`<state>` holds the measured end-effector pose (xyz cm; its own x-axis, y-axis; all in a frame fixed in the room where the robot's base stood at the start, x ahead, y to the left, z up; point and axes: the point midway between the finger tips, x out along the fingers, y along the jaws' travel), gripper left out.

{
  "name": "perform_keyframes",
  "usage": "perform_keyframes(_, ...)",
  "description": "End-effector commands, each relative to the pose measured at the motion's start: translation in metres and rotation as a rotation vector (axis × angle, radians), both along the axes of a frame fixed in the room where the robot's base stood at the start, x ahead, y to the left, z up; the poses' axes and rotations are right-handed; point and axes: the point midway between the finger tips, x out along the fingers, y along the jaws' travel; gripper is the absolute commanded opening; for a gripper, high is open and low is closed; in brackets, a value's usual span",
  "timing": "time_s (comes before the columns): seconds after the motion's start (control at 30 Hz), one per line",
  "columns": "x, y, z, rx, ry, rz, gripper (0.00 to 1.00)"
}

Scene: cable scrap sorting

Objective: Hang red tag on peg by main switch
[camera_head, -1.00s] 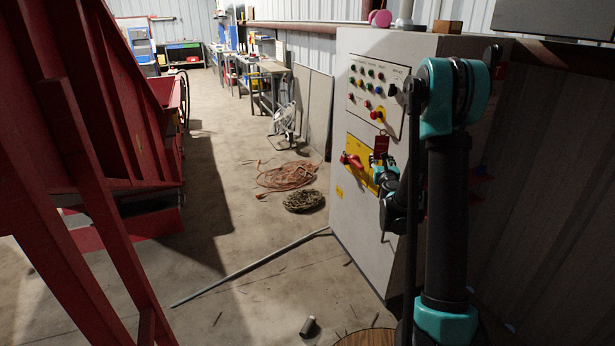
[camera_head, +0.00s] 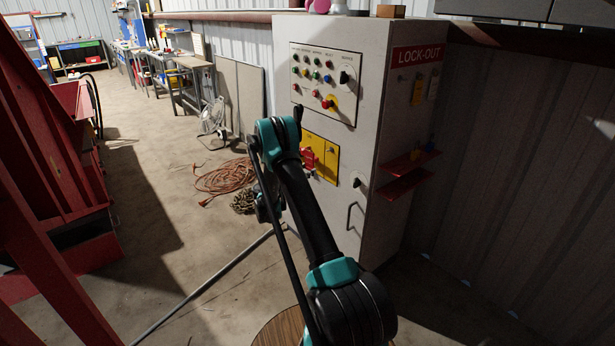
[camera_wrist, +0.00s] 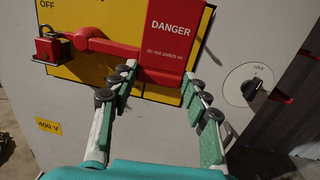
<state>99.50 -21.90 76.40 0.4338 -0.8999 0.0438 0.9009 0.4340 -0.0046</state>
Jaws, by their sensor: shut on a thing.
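The red tag (camera_wrist: 167,40), lettered "DANGER do not switch on", is upright in front of the yellow switch panel (camera_wrist: 88,67) in the wrist view. My gripper (camera_wrist: 163,78) is shut on it, with the two fingers at its lower side edges. The red main switch handle (camera_wrist: 104,46) runs left from behind the tag. A red padlock (camera_wrist: 53,48) is at its left end, under "OFF". The peg is not visible; the tag may cover it. In the head view my arm hides most of the gripper, and the yellow panel (camera_head: 331,163) shows beside the arm.
The grey cabinet (camera_head: 381,120) carries a button panel (camera_head: 318,100) above the switch, and a black knob (camera_wrist: 252,87) is to the right of the tag. Red shelves (camera_head: 408,172) jut from its right side. Orange cable (camera_head: 226,177) and a grey pole (camera_head: 210,286) lie on the floor.

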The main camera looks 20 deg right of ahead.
Motion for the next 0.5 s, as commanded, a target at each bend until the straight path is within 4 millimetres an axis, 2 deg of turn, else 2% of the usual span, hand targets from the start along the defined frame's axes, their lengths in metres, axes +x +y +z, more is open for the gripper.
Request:
perform_keyframes(0.03, -0.003, -0.001, -0.008, -0.001, -0.002, -0.034, 0.27)
perform_keyframes(0.17, -0.010, -0.004, -0.017, -0.003, -0.006, -0.090, 0.27)
perform_keyframes(0.5, -0.009, -0.016, -0.020, -0.004, -0.007, -0.103, 0.27)
